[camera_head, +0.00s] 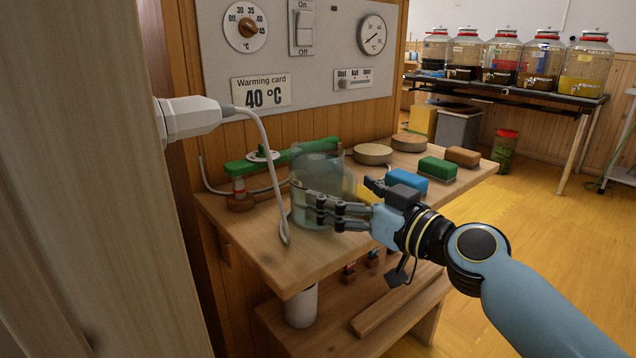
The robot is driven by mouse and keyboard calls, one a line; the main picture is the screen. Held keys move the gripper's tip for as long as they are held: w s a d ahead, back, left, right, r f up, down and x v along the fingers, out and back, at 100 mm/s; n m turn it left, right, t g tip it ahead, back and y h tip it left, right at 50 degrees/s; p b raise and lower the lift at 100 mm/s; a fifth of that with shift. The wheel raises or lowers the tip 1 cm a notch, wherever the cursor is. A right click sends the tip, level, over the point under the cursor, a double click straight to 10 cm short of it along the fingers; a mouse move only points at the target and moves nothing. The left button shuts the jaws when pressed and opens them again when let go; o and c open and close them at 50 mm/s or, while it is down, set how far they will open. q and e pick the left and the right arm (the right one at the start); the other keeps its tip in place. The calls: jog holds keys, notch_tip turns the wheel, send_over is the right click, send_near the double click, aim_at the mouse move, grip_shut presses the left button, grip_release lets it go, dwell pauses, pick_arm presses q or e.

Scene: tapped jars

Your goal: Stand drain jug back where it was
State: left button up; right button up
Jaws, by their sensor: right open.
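A clear, greenish cylindrical vessel, seemingly the drain jug (311,172), stands upright on the wooden bench (262,238). My right gripper (342,201) is open at its right front side. Its lower dark fingers overlap the jug's lower part in the picture; I cannot tell whether they touch it. The fingers hide part of the jug's lower right side. My left gripper is not in view.
A grey cable (268,150) hangs in front of the bench's left part. A green bar (240,166) lies behind the jug. Round wooden discs (372,154), a blue block (436,169) and a brown block (463,156) sit to the right. Several tapped jars (520,62) stand far back.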

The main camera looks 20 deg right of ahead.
aim_at(335, 188)
jog(key=x, duration=0.5)
jog(key=shift+f, duration=0.1)
jog(key=c, duration=1.6)
